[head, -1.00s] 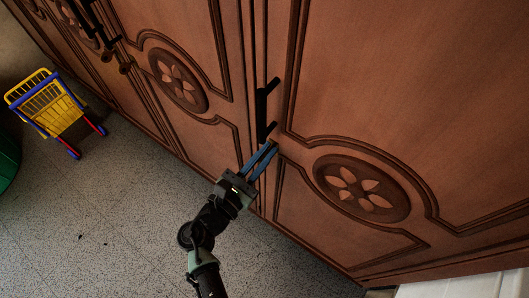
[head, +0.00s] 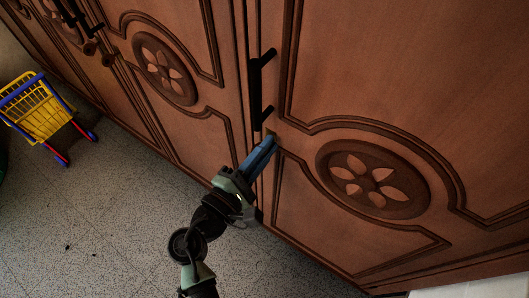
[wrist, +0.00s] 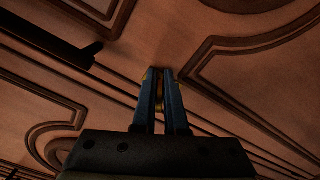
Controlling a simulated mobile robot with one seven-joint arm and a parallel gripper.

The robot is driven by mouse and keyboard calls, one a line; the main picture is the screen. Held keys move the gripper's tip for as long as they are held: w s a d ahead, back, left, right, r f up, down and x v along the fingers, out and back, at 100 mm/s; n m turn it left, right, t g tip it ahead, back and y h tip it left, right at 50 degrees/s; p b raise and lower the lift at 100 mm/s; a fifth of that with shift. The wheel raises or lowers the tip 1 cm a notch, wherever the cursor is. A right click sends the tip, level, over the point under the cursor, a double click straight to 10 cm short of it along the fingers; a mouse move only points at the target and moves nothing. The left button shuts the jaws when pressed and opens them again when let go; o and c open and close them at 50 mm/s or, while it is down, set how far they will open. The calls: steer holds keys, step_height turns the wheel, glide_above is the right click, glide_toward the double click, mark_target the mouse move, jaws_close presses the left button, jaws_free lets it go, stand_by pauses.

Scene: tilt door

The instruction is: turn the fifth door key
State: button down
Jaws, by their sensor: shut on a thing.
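A carved brown wooden door (head: 400,90) fills the right of the head view, with a long black handle (head: 257,90) near its left edge. Below the handle my gripper (head: 270,140) reaches the door with its blue fingers close together. In the wrist view my gripper (wrist: 160,72) is shut on a small brass-coloured key (wrist: 159,92) at the door face. Only slivers of the key show between and beside the fingers. How far it is turned cannot be told. The black handle also shows in the wrist view (wrist: 45,40).
More carved doors with black handles (head: 70,15) and small brass-coloured pieces (head: 108,60) continue to the upper left. A yellow and blue toy cart (head: 42,108) stands on the speckled floor (head: 90,215) at the left.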

steer(key=m+b, duration=0.1)
steer(key=m, duration=0.1)
steer(key=f+m+b, duration=0.1)
steer(key=m+b, duration=0.1)
steer(key=shift+m+b, duration=0.6)
steer(key=shift+b, duration=0.2)
steer(key=shift+r+m, duration=0.15)
steer(key=shift+m, duration=0.15)
steer(key=c, duration=1)
jaws_free()
steer(key=shift+o, duration=0.2)
steer(key=v, duration=1.3)
steer(key=shift+b, duration=0.3)
